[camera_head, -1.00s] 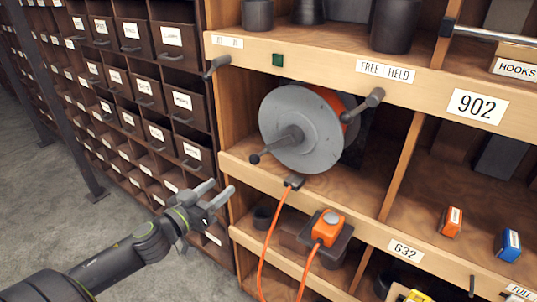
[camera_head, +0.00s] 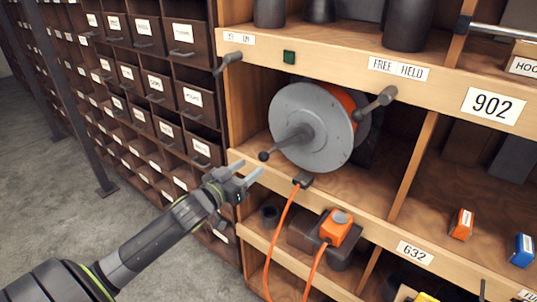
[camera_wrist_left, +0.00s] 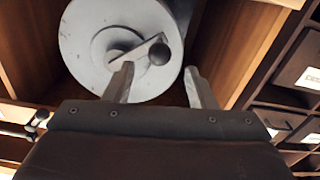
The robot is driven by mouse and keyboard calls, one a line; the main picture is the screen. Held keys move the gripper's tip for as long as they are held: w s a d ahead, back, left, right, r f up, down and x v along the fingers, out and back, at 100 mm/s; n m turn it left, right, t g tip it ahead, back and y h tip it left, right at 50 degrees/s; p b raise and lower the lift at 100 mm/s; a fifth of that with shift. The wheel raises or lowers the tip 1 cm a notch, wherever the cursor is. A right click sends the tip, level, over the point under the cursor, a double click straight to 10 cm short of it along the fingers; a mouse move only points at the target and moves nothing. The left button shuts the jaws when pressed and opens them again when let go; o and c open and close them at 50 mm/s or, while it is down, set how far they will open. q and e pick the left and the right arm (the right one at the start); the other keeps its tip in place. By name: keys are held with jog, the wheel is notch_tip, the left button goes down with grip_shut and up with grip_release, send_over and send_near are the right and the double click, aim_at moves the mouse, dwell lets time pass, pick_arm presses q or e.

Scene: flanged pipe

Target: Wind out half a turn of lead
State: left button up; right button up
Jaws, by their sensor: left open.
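A grey cable reel (camera_head: 318,128) with an orange drum edge sits in a shelf bay. Its crank arm runs from the hub down-left to a dark knob (camera_head: 263,156). In the left wrist view the reel (camera_wrist_left: 90,50) fills the upper left, and the knob (camera_wrist_left: 159,54) shows just beyond and between my fingers. An orange lead (camera_head: 283,228) comes out through a dark guide (camera_head: 303,180) on the shelf edge and hangs down. My left gripper (camera_head: 250,173) is open and empty, below and a little left of the knob, apart from it. My right gripper is not in view.
An orange plug box (camera_head: 336,228) sits on the lower shelf. Labelled drawers (camera_head: 150,80) stand at left. Open floor lies at lower left.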

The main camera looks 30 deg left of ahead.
aim_at(268, 153)
pick_arm(q)
jog(key=w, duration=0.9)
jog(key=shift+w+d, duration=0.25)
jog(key=shift+d, duration=0.15)
grip_shut()
